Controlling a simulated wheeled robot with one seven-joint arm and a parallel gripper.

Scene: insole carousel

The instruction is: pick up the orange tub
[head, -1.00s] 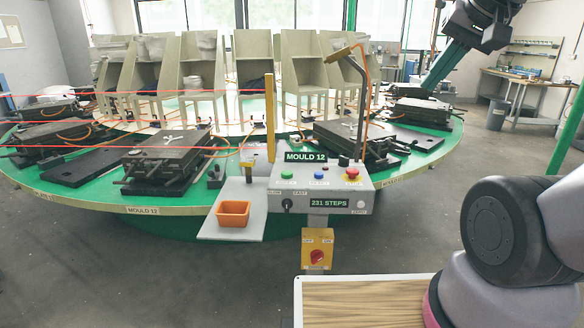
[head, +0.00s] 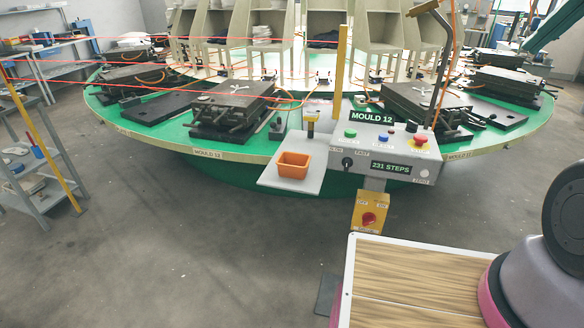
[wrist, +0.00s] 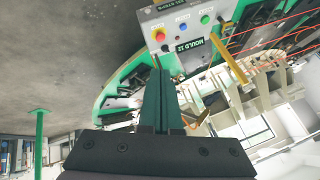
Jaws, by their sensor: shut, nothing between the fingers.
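The orange tub (head: 294,164) is a small open-topped box. In the head view it stands upright on a light grey shelf (head: 275,184) at the left side of the grey control box, at the front of the green carousel. My gripper (wrist: 159,72) shows in the wrist view with its two green fingers together and nothing between them. The tub cannot be made out in the wrist view.
The control box (head: 384,150) with buttons stands right of the tub, with a yellow switch box (head: 369,212) below it. A yellow post (head: 341,60) rises behind. Dark moulds (head: 232,104) sit on the carousel (head: 185,139). A grey shelf rack stands at the left. The floor in front is clear.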

